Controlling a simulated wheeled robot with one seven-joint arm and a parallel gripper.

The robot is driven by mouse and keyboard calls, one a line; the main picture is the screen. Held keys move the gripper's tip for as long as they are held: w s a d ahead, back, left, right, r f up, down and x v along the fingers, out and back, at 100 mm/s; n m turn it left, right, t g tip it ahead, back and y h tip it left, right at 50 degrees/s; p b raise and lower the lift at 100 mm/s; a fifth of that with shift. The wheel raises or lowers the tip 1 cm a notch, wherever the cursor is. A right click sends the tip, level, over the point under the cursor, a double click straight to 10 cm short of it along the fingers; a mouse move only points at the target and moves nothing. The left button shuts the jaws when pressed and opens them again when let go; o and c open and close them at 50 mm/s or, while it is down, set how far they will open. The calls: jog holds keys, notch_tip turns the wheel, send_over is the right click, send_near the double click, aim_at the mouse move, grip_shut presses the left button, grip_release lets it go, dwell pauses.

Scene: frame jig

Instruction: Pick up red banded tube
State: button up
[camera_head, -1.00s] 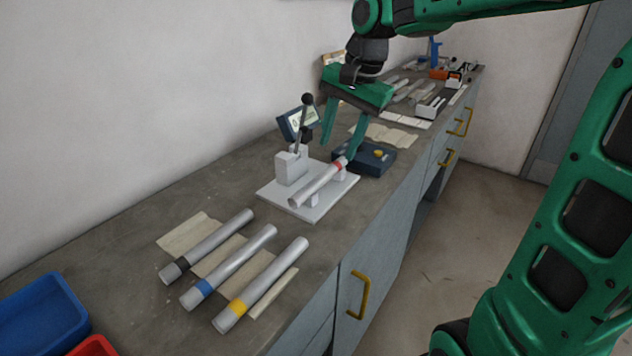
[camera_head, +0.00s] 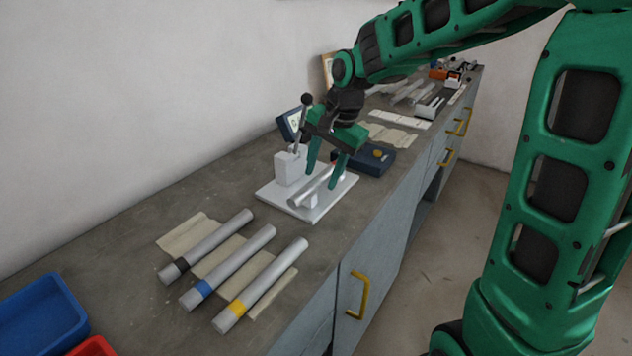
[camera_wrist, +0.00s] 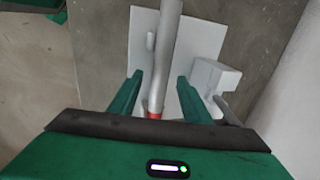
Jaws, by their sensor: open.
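The red banded tube (camera_head: 314,185) is a silver tube lying in the white jig (camera_head: 317,207) on the bench. In the wrist view the tube (camera_wrist: 166,60) runs between my fingers, with its red band (camera_wrist: 154,116) low between them. My gripper (camera_head: 323,177) is open above the jig, its fingers pointing down on either side of the tube. In the wrist view neither finger of my gripper (camera_wrist: 161,85) appears closed on it. My fingers hide part of the tube in the head view.
Black-, blue- and yellow-banded tubes (camera_head: 228,264) lie on cloths in front of the jig. A lever post (camera_head: 291,166) stands on the jig's left. A dark blue box (camera_head: 376,161) sits behind it. A blue bin (camera_head: 40,315) is at front left.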

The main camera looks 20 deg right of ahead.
jog(key=shift+w+f, duration=0.1)
jog(key=shift+f, duration=0.3)
jog(key=shift+c, duration=0.2)
jog(key=c, duration=1.1)
grip_shut()
jog(key=shift+r, duration=0.2)
